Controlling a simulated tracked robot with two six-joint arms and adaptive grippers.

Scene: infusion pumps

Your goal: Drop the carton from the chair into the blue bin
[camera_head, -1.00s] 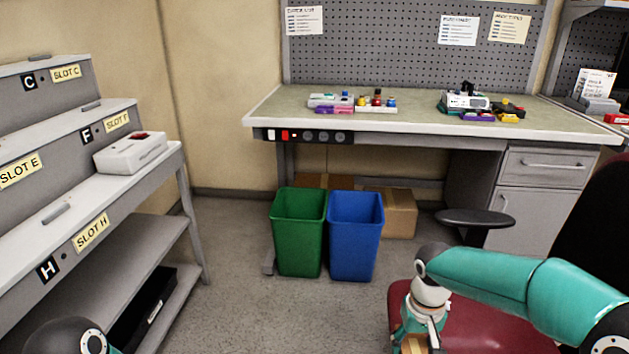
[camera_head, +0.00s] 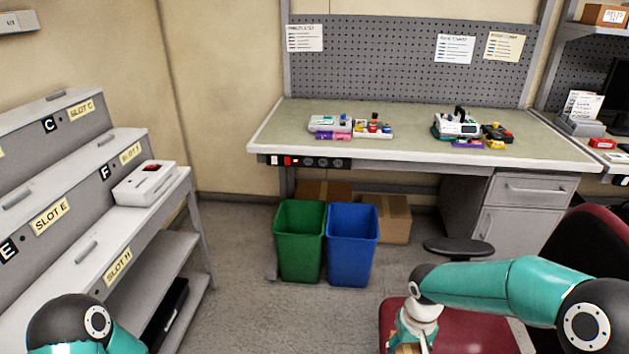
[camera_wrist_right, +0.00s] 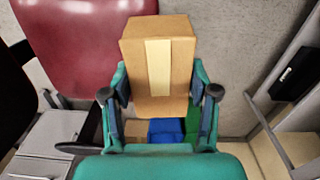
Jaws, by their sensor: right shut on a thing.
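A brown carton (camera_wrist_right: 160,68) with a pale tape strip fills the middle of the right wrist view. My right gripper (camera_wrist_right: 160,92) is shut on it, with one finger on each side. In the head view only a bit of the carton (camera_head: 405,349) shows below my right gripper (camera_head: 412,342), at the bottom edge over the red chair (camera_head: 468,332). The blue bin (camera_head: 352,247) stands on the floor to the right of the green bin, beyond my right gripper. It also shows in the right wrist view (camera_wrist_right: 165,131), partly hidden. My left gripper is out of view.
The green bin (camera_head: 299,242) touches or nearly touches the blue bin. A cardboard box (camera_head: 394,220) is behind them under the workbench (camera_head: 420,153). A round stool (camera_head: 462,248) stands to the right. A slotted shelf rack (camera_head: 110,225) is at the left. The floor before the bins is clear.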

